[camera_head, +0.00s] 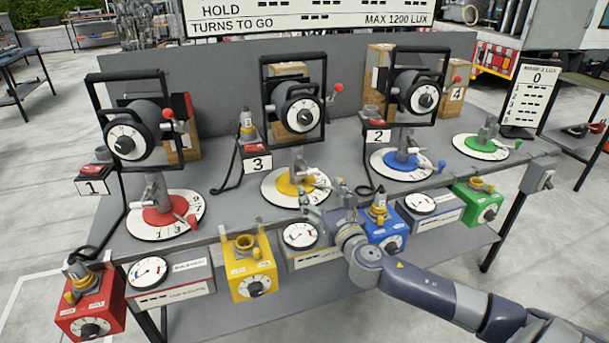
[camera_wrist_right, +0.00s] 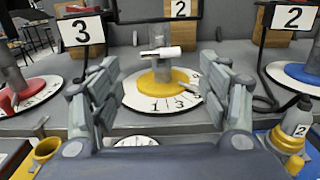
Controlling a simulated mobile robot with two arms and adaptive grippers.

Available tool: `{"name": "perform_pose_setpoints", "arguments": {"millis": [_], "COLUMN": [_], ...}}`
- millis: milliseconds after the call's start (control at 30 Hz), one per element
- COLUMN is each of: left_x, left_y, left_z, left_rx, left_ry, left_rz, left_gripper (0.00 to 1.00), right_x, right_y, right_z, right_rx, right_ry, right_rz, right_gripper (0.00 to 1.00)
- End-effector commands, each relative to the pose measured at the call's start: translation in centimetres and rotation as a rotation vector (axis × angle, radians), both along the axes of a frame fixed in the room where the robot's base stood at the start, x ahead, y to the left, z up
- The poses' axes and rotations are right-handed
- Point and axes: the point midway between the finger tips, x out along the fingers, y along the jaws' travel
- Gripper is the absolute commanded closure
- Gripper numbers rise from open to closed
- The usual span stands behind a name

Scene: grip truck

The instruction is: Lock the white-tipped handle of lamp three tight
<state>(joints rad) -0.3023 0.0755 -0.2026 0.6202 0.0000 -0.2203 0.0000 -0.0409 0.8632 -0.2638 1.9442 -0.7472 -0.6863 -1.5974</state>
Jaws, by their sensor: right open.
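A sign reading 3 (camera_head: 257,163) stands left of the middle lamp (camera_head: 299,108), whose post rises from a yellow hub (camera_head: 292,184) on a white numbered disc; I cannot tell for sure which lamp the sign belongs to. In the right wrist view, a white-tipped handle (camera_wrist_right: 160,52) lies roughly level across the post above the yellow hub (camera_wrist_right: 163,77). My right gripper (camera_head: 338,193) is at the bench's front edge, before this disc. Its fingers (camera_wrist_right: 165,100) are spread and empty, with the post beyond and between them. My left gripper is not in view.
Blue (camera_head: 399,160), red (camera_head: 165,211) and green (camera_head: 487,141) hubs carry other stands along the bench. A yellow box (camera_head: 250,280) and a blue box (camera_head: 385,236) hang at the front edge, beside gauges. A black cable runs near the 3 sign.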

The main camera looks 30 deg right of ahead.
Motion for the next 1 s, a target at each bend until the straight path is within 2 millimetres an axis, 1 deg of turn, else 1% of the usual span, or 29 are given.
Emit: {"name": "perform_pose_setpoints", "arguments": {"millis": [33,300,500,700,1000], "left_x": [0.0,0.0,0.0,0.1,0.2], "left_y": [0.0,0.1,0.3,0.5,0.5], "left_z": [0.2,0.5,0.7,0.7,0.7], "left_rx": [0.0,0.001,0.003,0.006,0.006], "left_ry": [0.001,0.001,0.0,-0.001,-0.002], "left_rz": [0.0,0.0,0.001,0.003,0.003], "left_gripper": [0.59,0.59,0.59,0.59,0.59], "right_x": [0.8,4.9,7.4,8.6,8.7], "right_y": [-0.2,-1.2,-1.7,-2.0,-2.1], "right_z": [0.2,0.1,0.0,0.0,-0.1], "right_rx": [0.002,0.005,0.004,0.004,0.004], "right_ry": [-0.003,-0.002,0.0,0.0,0.001], "right_rz": [-0.001,-0.003,-0.001,0.0,0.0], "right_gripper": [0.3,0.3,0.3,0.3,0.3]}}
